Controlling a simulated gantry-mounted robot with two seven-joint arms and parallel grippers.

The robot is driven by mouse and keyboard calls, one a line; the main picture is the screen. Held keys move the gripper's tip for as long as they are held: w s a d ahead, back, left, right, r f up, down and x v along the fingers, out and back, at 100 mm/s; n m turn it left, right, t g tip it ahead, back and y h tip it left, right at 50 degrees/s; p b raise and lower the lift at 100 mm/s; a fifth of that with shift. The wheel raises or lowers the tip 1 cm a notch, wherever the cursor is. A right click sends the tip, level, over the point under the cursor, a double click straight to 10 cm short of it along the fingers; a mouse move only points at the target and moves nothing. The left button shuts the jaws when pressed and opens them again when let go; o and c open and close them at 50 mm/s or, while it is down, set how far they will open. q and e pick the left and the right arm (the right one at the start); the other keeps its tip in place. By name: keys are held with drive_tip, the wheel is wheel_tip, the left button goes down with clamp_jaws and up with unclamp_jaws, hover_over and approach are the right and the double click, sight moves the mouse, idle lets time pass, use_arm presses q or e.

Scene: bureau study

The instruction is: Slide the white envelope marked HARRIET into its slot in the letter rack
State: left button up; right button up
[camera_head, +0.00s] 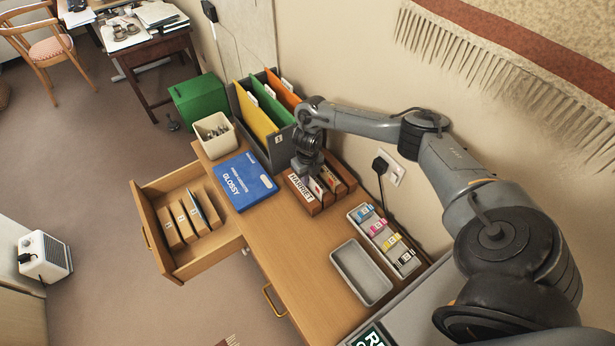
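The wooden letter rack (312,208) stands on the desk near the wall, with upright dividers and slots. A white piece marked HARRIET (300,188) shows at its front left; I cannot tell whether it is the envelope or a name label on the rack. Small white and red items (319,186) show among the slots. My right gripper (311,172) points down directly over the rack, close to its slots. Its fingertips are hidden by the wrist and rack, so whether it holds anything does not show. My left gripper is out of view.
A dark file box (280,155) with coloured folders stands behind the rack. A grey empty tray (361,272) and a cartridge tray (405,262) lie in front. Desk between them is clear.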

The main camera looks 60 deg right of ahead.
drive_tip(key=o, duration=0.4)
drive_tip(key=shift+c, duration=0.2)
drive_tip(key=shift+r, duration=0.1)
wheel_tip(320, 180, up, 11)
drive_tip(key=p, duration=0.8)
drive_tip(key=shift+f+p, duration=0.2)
drive_tip(key=shift+p, duration=0.15)
drive_tip(key=shift+a, duration=0.1)
